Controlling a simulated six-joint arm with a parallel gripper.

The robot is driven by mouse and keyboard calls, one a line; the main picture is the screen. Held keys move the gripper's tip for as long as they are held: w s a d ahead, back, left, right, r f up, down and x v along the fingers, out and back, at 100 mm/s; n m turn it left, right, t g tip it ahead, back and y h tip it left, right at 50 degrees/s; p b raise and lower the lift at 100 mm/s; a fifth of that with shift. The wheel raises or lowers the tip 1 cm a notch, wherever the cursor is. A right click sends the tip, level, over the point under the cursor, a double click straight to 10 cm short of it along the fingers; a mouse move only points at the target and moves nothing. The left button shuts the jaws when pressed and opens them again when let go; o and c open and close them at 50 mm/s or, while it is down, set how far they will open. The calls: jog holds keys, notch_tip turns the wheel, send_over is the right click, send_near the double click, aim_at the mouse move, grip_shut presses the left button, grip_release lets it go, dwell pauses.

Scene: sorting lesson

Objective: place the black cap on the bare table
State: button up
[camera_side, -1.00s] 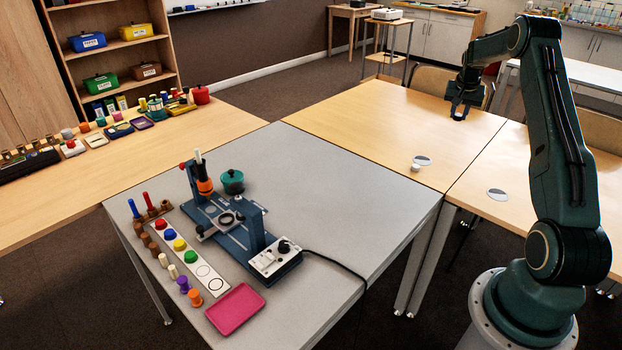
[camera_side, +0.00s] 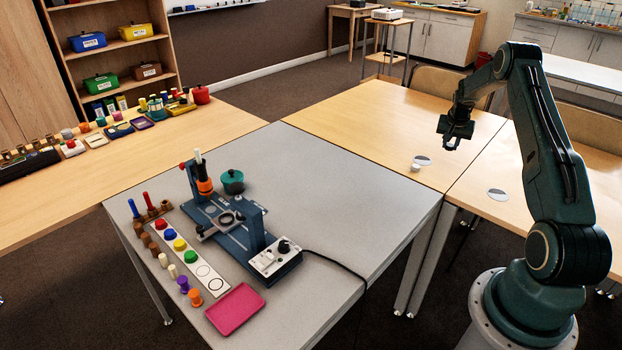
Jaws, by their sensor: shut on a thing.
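My gripper (camera_side: 453,143) hangs above the wooden table (camera_side: 360,115) at the right, fingers pointing down. It is shut on a small dark thing, which I take to be the black cap; the dark fingers mostly hide it and its outline is hard to make out. The gripper is clear of the tabletop. The grey table (camera_side: 330,185) in front has a bare surface to the right of and behind the blue device.
On the grey table are a blue device (camera_side: 213,213) with a control box, a teal pot (camera_side: 232,182), a white strip (camera_side: 205,271) of coloured caps, several pegs and a pink tray (camera_side: 235,311).

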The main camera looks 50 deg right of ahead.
send_over(443, 171)
jog(key=a, duration=0.2)
jog(key=f, duration=0.5)
jog(key=shift+s+d, duration=0.2)
jog(key=shift+f, duration=2.1)
jog(key=shift+f, duration=0.15)
jog(key=o, duration=1)
jog(key=shift+c, duration=0.2)
jog(key=v, duration=1.2)
